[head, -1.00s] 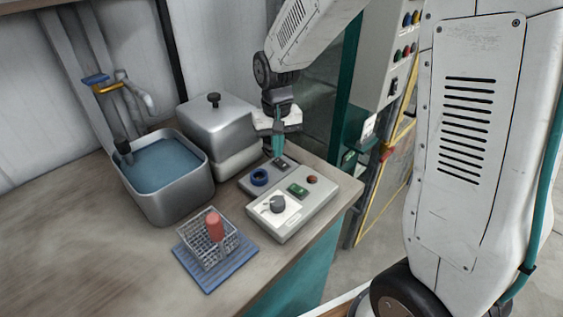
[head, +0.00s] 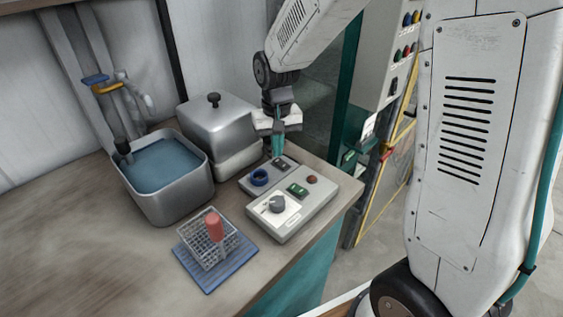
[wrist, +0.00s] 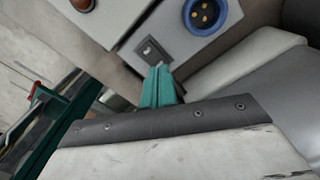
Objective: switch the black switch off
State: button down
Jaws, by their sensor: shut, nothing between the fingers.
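In the wrist view the switch (wrist: 151,50) lies just beyond my fingertips. My gripper (head: 278,155) points down over that end of the box, and its green fingers (wrist: 159,72) are shut with nothing between them. The fingertips are close to the switch; I cannot tell whether they touch it. The switch's on or off position is too small to make out.
A metal lidded container (head: 215,120) stands close behind. A water basin (head: 165,180) and a wire basket (head: 205,245) are left.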

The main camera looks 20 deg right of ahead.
aim_at(284, 172)
jog(key=shift+f, duration=0.9)
dwell(0.8)
jog(key=shift+r, duration=3.55)
jog(key=s+d+r, duration=0.1)
jog(key=s+r, duration=0.3)
jog(key=s, duration=0.9)
jog(key=s+d+r+n+t, duration=0.1)
jog(key=s+r, duration=0.4)
jog(key=s, duration=0.9)
jog(key=shift+d, duration=0.6)
